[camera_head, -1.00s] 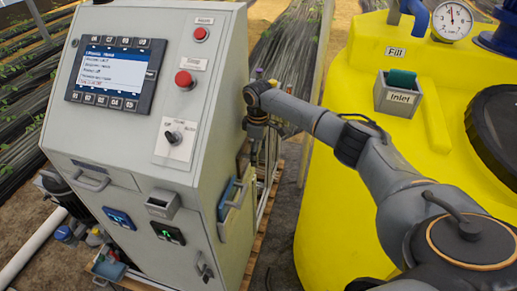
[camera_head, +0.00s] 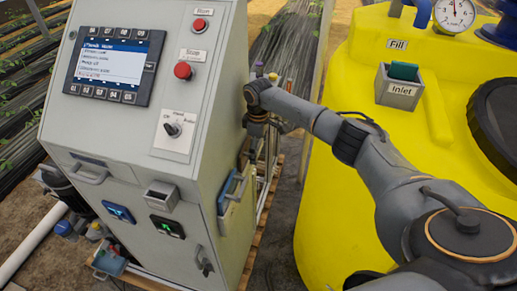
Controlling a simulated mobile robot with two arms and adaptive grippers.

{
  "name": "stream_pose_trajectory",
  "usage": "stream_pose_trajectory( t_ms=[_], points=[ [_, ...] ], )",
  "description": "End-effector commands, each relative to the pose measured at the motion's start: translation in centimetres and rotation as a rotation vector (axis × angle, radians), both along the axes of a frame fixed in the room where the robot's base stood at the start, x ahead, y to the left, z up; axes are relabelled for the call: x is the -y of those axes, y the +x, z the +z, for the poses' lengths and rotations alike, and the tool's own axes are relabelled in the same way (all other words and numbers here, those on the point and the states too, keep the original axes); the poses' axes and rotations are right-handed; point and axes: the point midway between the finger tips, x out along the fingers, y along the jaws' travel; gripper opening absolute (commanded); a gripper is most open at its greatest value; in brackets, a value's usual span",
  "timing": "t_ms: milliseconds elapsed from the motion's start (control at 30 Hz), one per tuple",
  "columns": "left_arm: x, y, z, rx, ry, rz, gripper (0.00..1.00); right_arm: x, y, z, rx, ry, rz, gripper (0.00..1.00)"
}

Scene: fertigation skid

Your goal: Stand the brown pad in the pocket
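I cannot make out a brown pad for certain in the head view. A small grey pocket (camera_head: 162,196) with a dark opening and a label sits on the lower front of the grey cabinet; it looks empty. Another grey pocket (camera_head: 398,94), labelled Inlet, is on the yellow tank and has a green pad (camera_head: 404,71) standing in it. My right gripper (camera_head: 256,133) points down beside the cabinet's right side, above a blue and tan holder (camera_head: 233,190). Its fingers are small and dark, partly hidden, so their opening and any load are unclear. My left gripper is out of view.
The grey cabinet (camera_head: 215,110) has a screen (camera_head: 113,65), red buttons, a knob and handles. The yellow tank (camera_head: 340,190) fills the right, with a gauge (camera_head: 454,14) and black lid. A narrow strip of ground lies between cabinet and tank.

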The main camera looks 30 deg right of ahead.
Motion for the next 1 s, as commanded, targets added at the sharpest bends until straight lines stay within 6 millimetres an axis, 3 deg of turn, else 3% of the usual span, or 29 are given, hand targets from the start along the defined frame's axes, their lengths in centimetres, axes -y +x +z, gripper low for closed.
stream_pose_trajectory(
  t_ms=[367,800,1000],
  points=[
    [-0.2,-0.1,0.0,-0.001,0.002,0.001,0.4,0.0,0.0,0.6,0.001,0.001,0.001,1.0],
    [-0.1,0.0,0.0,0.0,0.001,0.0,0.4,-0.1,0.1,9.1,0.003,0.0,0.001,1.0],
    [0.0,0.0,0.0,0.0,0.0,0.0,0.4,0.0,0.0,11.5,0.001,0.001,0.0,1.0]
  ],
)
